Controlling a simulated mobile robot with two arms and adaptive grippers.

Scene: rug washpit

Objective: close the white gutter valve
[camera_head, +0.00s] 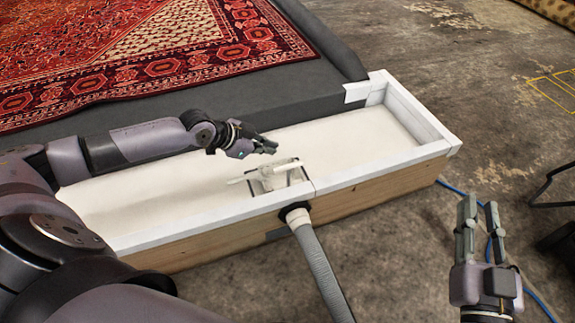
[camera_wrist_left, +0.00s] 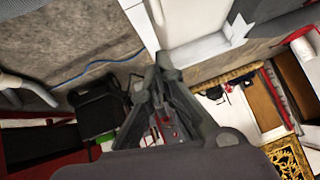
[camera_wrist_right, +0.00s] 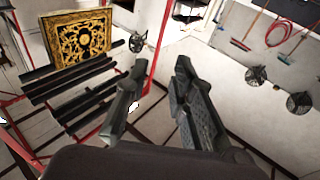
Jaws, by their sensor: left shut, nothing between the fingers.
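The white gutter valve (camera_head: 268,172) is in the gutter, against its front wall in the head view. Its long white lever lies roughly along the gutter, its right end tilted toward the upper right. My left gripper (camera_head: 270,149) is shut and empty, just behind and above the valve in the picture. A small gap shows between its fingertips and the lever. In the left wrist view, my left gripper's fingers (camera_wrist_left: 163,65) meet at the tips, and the valve is not seen there. My right gripper (camera_head: 478,204) is open and empty over the floor, right of the gutter; its fingers (camera_wrist_right: 160,65) stand apart in the right wrist view.
The white-lined gutter (camera_head: 360,140) has raised walls. A grey hose (camera_head: 318,262) runs from its front wall below the valve. A red patterned rug (camera_head: 130,60) lies on the dark platform behind. A blue cable (camera_head: 530,290) lies on the concrete floor at right.

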